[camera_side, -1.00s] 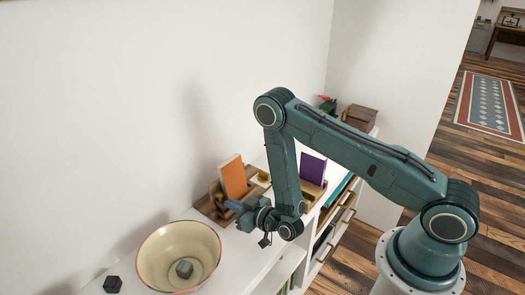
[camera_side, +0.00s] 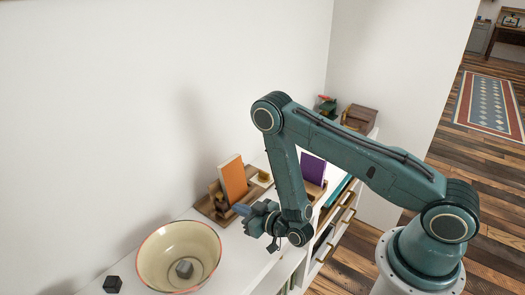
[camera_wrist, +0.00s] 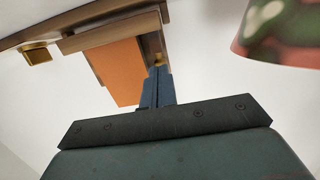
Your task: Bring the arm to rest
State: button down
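My gripper (camera_side: 241,209) is at the end of my bent teal arm, above the white shelf top and in front of the wooden desk organizer (camera_side: 206,208). In the wrist view, the blue fingers of my gripper (camera_wrist: 157,82) are together with nothing visible between them. The orange book (camera_side: 232,178) stands tilted in the organizer. It also shows in the wrist view (camera_wrist: 118,70), beyond the fingers. My arm hides part of the organizer.
A cream bowl (camera_side: 155,250) holds a dark grey cube (camera_side: 184,268). A black cube (camera_side: 112,285) lies left of it. A purple book (camera_side: 313,169) stands behind my arm. A wooden box (camera_side: 358,118) is at the shelf's far end. The wall is close behind.

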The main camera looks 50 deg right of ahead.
jog(key=shift+w+r, duration=0.1)
jog(key=w+a+r+n+g+y, duration=0.15)
jog(key=w+r, duration=0.25)
jog(key=r, duration=0.6)
jog(key=s+r+g, duration=0.4)
jog(key=r, duration=0.8)
jog(key=s+d+r+g, duration=0.1)
jog(key=s+r, duration=0.3)
jog(key=s, duration=0.5)
jog(key=s+d+r+m+g+h, duration=0.1)
jog(key=s+d+r+g, duration=0.1)
jog(key=s, duration=0.7)
jog(key=s+d+r+g, duration=0.1)
jog(key=s+r, duration=0.4)
jog(key=s, duration=0.5)
jog(key=shift+d+r+g, duration=0.35)
jog(key=shift+d, duration=0.05)
